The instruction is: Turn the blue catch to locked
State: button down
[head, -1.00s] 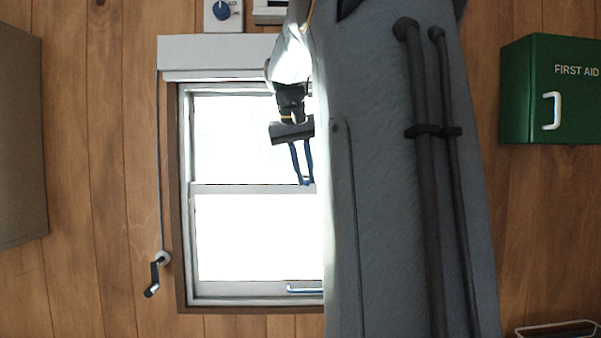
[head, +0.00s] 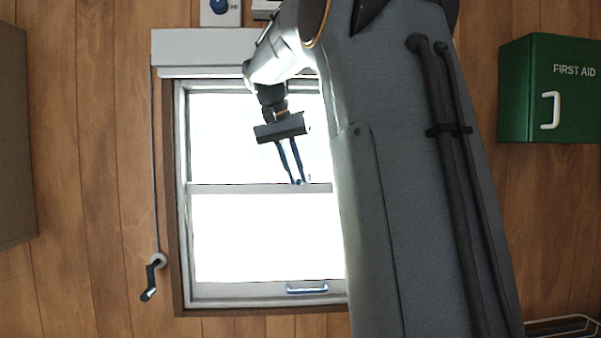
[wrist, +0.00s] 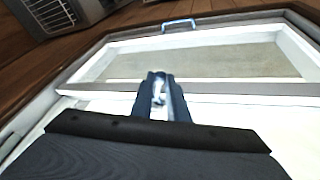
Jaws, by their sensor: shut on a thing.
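My gripper (head: 298,182) is at the window's middle rail (head: 240,187), with its two fingers pointing down and slightly right. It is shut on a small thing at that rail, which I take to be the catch. In the wrist view my gripper (wrist: 158,78) has a small pale piece, the catch (wrist: 158,96), between its fingers. The catch is mostly hidden by the fingers, so its blue colour and its turned position cannot be told. The window (head: 265,238) has a bright upper and lower pane.
A blue handle (head: 307,289) is on the window's bottom rail. A crank (head: 152,276) hangs at the left below a roller box (head: 200,48). A green first aid box (head: 550,88) is on the wall at right. A blue knob (head: 219,6) is above the window.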

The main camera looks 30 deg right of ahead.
jog(key=c, duration=1.7)
grip_release()
jog(key=shift+w, duration=0.1)
jog(key=b+v, duration=0.1)
jog(key=v, duration=0.6)
jog(key=shift+a+r+b, duration=0.2)
jog(key=shift+r+b, duration=0.1)
jog(key=shift+b, duration=0.05)
jog(key=shift+d, duration=0.15)
jog(key=shift+c, duration=1.1)
jog(key=w+d+f+m+t+y+p, duration=0.1)
jog(key=d+f+t+y, duration=0.1)
jog(key=d+f, duration=0.3)
jog(key=shift+d+f+t+y, duration=0.3)
jog(key=shift+f+t, duration=0.3)
jog(key=shift+f, duration=0.4)
